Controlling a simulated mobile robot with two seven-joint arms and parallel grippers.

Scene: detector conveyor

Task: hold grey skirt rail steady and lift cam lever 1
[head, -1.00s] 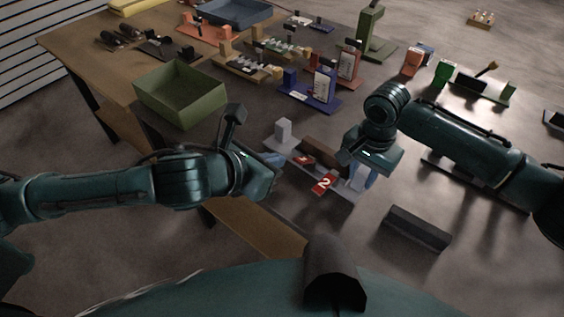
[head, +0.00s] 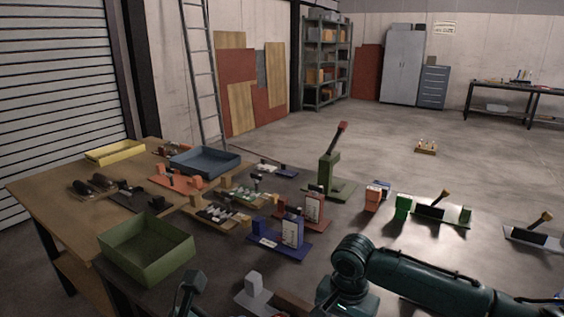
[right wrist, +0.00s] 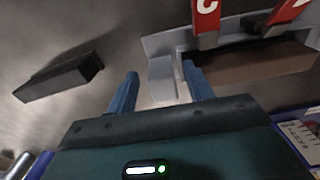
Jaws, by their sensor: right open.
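The grey fixture with its rail (right wrist: 160,44) and brown bar (right wrist: 255,75) is in the right wrist view. Two red tags stand on it, one near the top middle (right wrist: 206,12) and one at the top right (right wrist: 288,10). Their numbers are cut off, so I cannot tell which is lever 1. My right gripper (right wrist: 160,70) is open, its two blue fingers on either side of a light grey block, with no clear grip on it. In the head view only the fixture's grey upright block (head: 253,284) and part of the bar show at the bottom edge. My left gripper's fingers are out of frame.
A dark block (right wrist: 60,77) lies apart at left in the right wrist view. In the head view, a green bin (head: 148,250), a blue tray (head: 204,161) and a blue fixture (head: 281,243) stand beyond my arms. Open floor lies at the back.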

